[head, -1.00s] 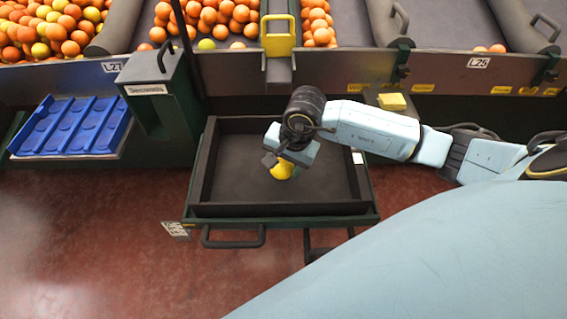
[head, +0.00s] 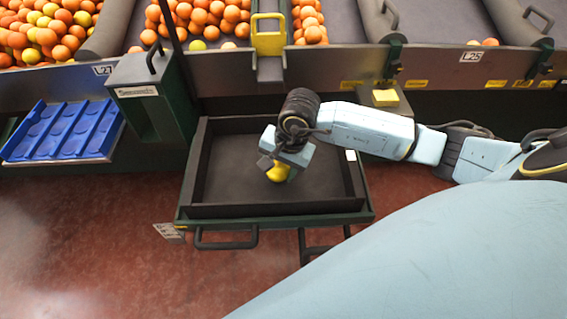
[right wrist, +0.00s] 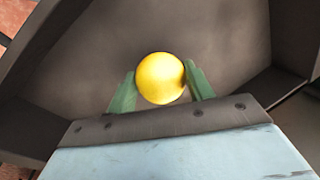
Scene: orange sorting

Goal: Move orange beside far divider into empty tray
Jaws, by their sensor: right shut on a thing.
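My right gripper (head: 283,168) is over the dark tray (head: 225,209) in front of the sorting line. It is shut on a yellow orange (head: 279,173), which shows below the gripper. In the right wrist view the yellow orange (right wrist: 160,78) sits between the two green fingers (right wrist: 160,88), with the dark tray floor behind it. I cannot tell whether the fruit touches the tray floor. Apart from this fruit, the visible tray floor is bare. My left gripper is not in view.
A blue compartment tray (head: 62,131) is at the left beside a green-grey box (head: 150,95). Oranges (head: 205,15) lie in the lanes behind, around a yellow-handled divider (head: 269,42). A yellow block (head: 385,97) sits on the ledge behind my arm. Red floor is open at front left.

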